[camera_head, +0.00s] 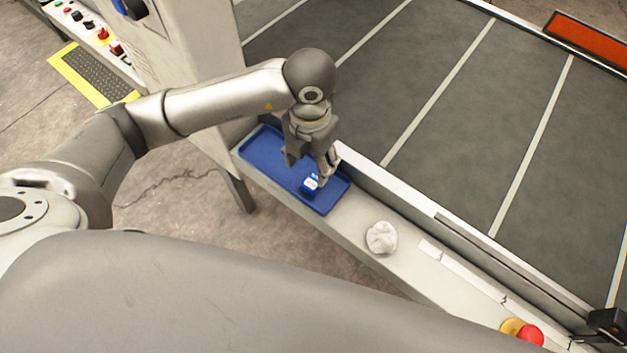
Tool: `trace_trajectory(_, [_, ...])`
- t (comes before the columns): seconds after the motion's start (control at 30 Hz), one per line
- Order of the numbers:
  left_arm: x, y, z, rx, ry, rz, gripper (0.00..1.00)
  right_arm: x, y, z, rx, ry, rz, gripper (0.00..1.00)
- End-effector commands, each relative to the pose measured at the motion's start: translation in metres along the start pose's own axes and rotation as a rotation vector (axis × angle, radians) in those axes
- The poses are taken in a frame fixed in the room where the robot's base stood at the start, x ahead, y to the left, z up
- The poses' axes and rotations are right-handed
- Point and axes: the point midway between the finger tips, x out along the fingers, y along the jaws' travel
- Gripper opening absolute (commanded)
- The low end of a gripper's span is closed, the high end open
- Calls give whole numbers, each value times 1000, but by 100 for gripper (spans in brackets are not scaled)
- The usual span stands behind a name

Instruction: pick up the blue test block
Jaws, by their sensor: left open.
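The blue test block (311,184), with a white patch on its top, lies in the blue tray (327,203) towards the tray's right end. My left gripper (308,165) points down over the tray. I cannot tell whether a finger touches the block. My right gripper is not in view.
A white crumpled lump (381,237) lies on the pale ledge to the right of the tray. A red emergency button (530,334) sits farther along. A raised rail separates the ledge from the grey belt (440,110). A control panel (90,30) stands at upper left.

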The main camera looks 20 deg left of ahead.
Motion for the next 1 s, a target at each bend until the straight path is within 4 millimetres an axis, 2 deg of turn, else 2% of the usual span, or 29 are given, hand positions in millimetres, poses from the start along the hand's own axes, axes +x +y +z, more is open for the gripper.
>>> trace_trajectory(0.23, [21, -2, -1, 2, 4, -2, 57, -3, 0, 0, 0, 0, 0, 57])
trace_trajectory(0.5, [58, -6, 0, 1, 2, -3, 57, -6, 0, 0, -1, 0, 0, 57])
trace_trajectory(0.8, [63, -6, 0, 2, -1, -3, 57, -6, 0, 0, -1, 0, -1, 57])
trace_trajectory(1.0, [63, -6, 0, 2, 0, -3, 31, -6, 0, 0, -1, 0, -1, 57])
